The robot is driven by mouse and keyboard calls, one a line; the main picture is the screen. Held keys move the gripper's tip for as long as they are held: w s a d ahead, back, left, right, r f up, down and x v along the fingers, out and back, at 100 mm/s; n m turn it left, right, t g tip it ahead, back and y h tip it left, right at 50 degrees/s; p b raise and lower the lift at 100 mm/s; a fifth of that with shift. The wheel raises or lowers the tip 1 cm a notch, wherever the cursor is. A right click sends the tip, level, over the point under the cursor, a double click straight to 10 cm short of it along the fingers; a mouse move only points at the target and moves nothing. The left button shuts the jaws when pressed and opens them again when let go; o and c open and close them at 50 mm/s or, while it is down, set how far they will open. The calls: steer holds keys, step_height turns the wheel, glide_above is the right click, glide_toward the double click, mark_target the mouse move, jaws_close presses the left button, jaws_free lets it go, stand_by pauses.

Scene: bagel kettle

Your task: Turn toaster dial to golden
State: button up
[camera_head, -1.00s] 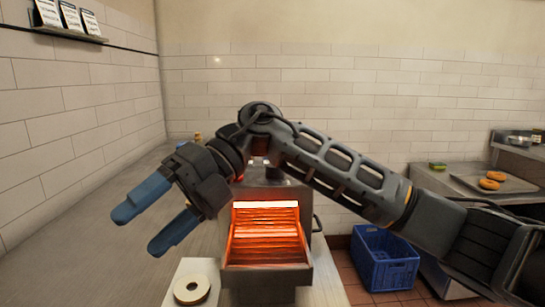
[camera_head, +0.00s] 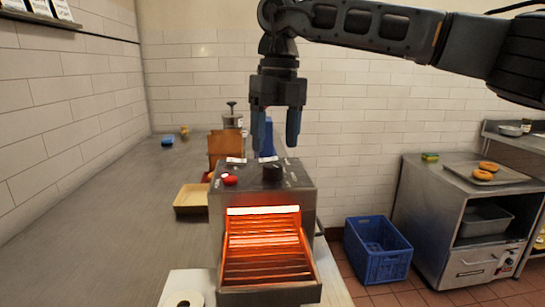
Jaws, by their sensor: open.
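The toaster (camera_head: 305,205) is a metal box with a glowing orange conveyor opening at its front. A black dial (camera_head: 272,172) stands on its top, right of a red button (camera_head: 229,180). White labels lie on the top around the dial, too small to read. My gripper (camera_head: 276,145) points down above the toaster top, its two blue fingers apart and empty. The fingers appear over the dial in the picture, with a gap between the fingertips and the dial. I cannot tell how far they are in depth.
A tan tray (camera_head: 191,200) and a brown box (camera_head: 225,147) stand behind the toaster at left. A French press (camera_head: 232,117) is farther back. A blue crate (camera_head: 377,250) sits on the floor at right. The left counter is mostly clear.

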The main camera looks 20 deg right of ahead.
mark_target(273, 165)
steer(key=shift+a+f, duration=0.2)
steer(key=shift+f, duration=2.15)
steer(key=c, duration=1.1)
